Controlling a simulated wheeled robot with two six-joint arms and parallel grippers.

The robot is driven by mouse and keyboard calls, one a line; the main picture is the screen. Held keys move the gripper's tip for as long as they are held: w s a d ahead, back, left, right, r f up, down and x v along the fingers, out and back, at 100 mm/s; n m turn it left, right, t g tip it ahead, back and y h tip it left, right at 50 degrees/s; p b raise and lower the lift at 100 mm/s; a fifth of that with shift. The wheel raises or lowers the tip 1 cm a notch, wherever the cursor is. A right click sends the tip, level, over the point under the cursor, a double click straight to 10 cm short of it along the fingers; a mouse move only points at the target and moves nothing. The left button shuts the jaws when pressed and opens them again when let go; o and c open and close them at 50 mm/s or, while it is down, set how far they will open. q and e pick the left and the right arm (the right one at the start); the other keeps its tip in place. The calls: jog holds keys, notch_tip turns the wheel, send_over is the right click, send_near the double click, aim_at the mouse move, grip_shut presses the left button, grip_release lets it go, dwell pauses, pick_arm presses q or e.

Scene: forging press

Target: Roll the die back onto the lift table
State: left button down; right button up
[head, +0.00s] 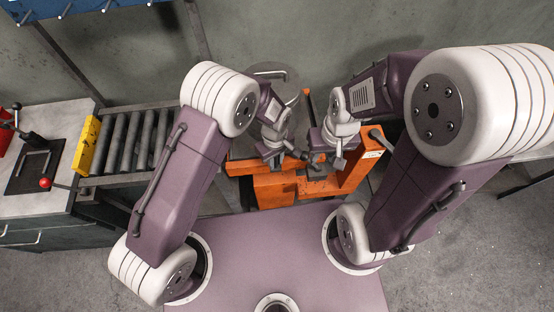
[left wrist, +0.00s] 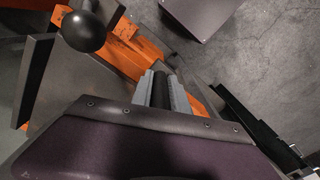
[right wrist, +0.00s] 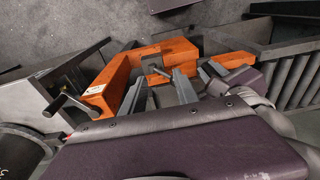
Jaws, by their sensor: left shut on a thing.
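An orange steel frame (head: 288,188), which looks like part of the lift table, stands in front of me between my arms. My left gripper (head: 272,152) is at its left part. In the left wrist view its fingers (left wrist: 162,90) are shut on a dark bar (left wrist: 162,88), beside the orange frame (left wrist: 135,50). My right gripper (head: 328,162) is over the right part of the frame. In the right wrist view its two grey fingers (right wrist: 160,90) stand apart with nothing between them. I cannot clearly identify the die; my arms and grippers hide part of this area.
A roller conveyor (head: 140,135) with a yellow block (head: 87,146) at its left end is at the left. A grey drum (head: 280,82) stands behind the frame. Floor at the right (head: 450,215) is clear.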

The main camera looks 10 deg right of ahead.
pick_arm(q)
jog(key=shift+w+d+r, duration=0.15)
jog(key=shift+d+r, duration=0.05)
jog(key=shift+d, duration=0.05)
pick_arm(e)
jog(key=shift+r, duration=0.1)
pick_arm(q)
jog(key=c, duration=1.4)
grip_release()
jog(key=shift+o, duration=0.6)
jog(key=shift+d+f, duration=0.1)
jog(key=shift+d, duration=0.2)
jog(key=shift+a+r, duration=0.2)
jog(key=shift+r, duration=0.1)
jog(key=r+p, duration=0.3)
jog(key=r, duration=0.1)
jog(key=r+p, duration=0.4)
jog(key=shift+d+r+p, duration=0.2)
jog(key=shift+r+p, duration=0.1)
jog(key=shift+r, duration=0.1)
jog(key=shift+f, duration=0.15)
pick_arm(e)
notch_tip(320, 180, up, 7)
jog(key=shift+d, duration=0.2)
jog(key=shift+r, duration=0.1)
